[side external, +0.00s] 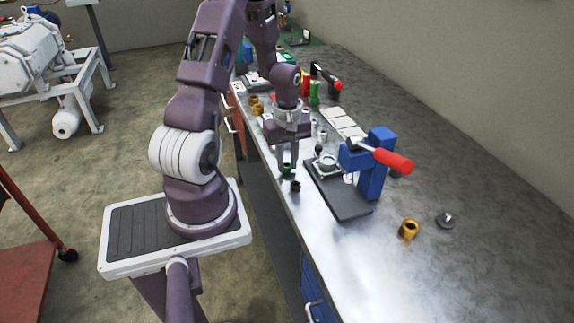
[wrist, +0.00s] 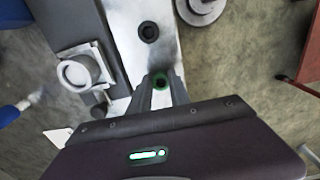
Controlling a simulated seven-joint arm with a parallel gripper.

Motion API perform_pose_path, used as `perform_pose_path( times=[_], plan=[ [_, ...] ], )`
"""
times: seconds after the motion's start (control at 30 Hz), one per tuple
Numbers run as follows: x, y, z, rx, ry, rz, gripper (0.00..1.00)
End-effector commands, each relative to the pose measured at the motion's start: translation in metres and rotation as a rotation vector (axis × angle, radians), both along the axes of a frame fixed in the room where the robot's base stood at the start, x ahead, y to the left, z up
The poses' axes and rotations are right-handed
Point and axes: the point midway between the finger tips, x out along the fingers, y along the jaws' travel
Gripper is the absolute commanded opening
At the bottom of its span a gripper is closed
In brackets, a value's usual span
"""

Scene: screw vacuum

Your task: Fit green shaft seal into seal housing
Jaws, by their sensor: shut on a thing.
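The green shaft seal (wrist: 160,81) is a small ring with a dark centre, held between the fingertips of my gripper (wrist: 161,84) in the wrist view. In the side external view the green seal (side external: 287,170) shows at the tips of my downward-pointing gripper (side external: 288,164), near the bench's front edge. I cannot tell whether it touches the bench. A pale metal housing with a round opening, likely the seal housing (wrist: 83,72), sits left of the gripper in the wrist view. In the side view the housing (side external: 327,162) is on the press's dark base, right of my gripper.
A blue press (side external: 376,165) with a red-handled lever (side external: 393,160) stands beside the housing. A small black ring (side external: 295,187) lies near the seal. A brass bushing (side external: 408,229) and grey part (side external: 445,218) lie farther right. Several small parts crowd the bench behind my gripper.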

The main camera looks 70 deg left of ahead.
Motion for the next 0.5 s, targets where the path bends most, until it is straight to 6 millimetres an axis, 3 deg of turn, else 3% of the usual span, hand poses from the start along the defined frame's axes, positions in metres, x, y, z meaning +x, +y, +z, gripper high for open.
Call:
perform_pose_path(
  times=[0.2, 0.37, 0.5],
  plan=[
    [0.001, 0.001, 0.052, 0.007, -0.006, 0.002, 0.00],
    [0.002, 0.001, 0.083, 0.005, -0.003, -0.002, 0.00],
    [0.031, -0.008, 0.097, 0.004, -0.003, -0.007, 0.00]
  ],
)
